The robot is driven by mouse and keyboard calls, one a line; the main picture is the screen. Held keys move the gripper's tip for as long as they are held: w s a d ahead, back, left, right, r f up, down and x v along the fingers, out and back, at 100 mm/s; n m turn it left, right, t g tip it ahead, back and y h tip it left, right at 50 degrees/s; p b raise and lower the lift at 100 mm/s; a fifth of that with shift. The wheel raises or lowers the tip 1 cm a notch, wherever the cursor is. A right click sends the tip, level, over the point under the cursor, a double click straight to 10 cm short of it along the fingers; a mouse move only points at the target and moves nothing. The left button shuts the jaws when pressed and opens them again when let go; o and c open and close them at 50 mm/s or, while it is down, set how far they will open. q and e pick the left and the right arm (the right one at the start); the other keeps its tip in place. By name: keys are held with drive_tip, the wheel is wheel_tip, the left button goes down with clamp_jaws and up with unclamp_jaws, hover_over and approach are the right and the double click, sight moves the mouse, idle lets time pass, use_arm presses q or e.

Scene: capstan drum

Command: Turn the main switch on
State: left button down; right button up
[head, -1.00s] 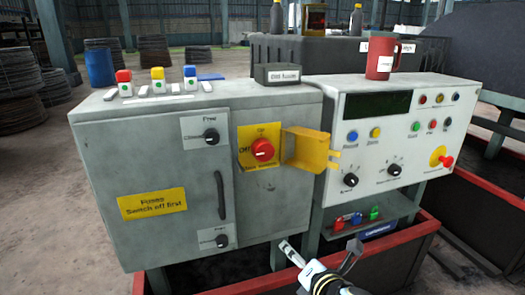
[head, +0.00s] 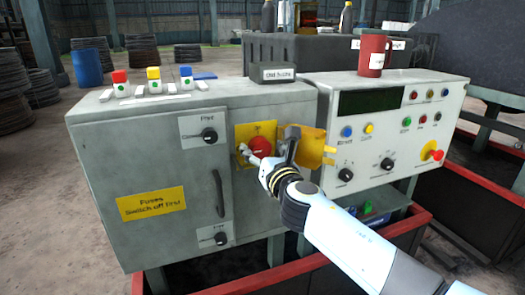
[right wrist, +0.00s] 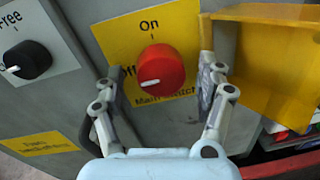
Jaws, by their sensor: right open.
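The main switch is a red round knob (head: 260,147) on a yellow plate (head: 242,133) on the grey cabinet. In the right wrist view the knob (right wrist: 163,68) shows a white mark pointing left towards "Off"; "On" is printed above it. My right gripper (head: 268,149) is open in front of the switch. In the right wrist view its fingers (right wrist: 162,80) stand to the left and right of the knob, with visible gaps to it. A yellow hinged cover (head: 313,148) stands open to the right of the knob, close to the right finger. My left gripper is not in view.
A black "Free" knob (right wrist: 28,59) is left of the switch, and a door handle (head: 219,193) is below it. A white control panel (head: 390,130) with a red mug (head: 373,55) stands to the right. Small coloured switches (head: 153,83) sit on the cabinet top.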

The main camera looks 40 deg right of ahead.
drive_tip(key=shift+w+d, duration=0.1)
drive_tip(key=shift+w, duration=0.2)
drive_tip(key=c, duration=1.2)
drive_tip(key=shift+o, duration=0.2)
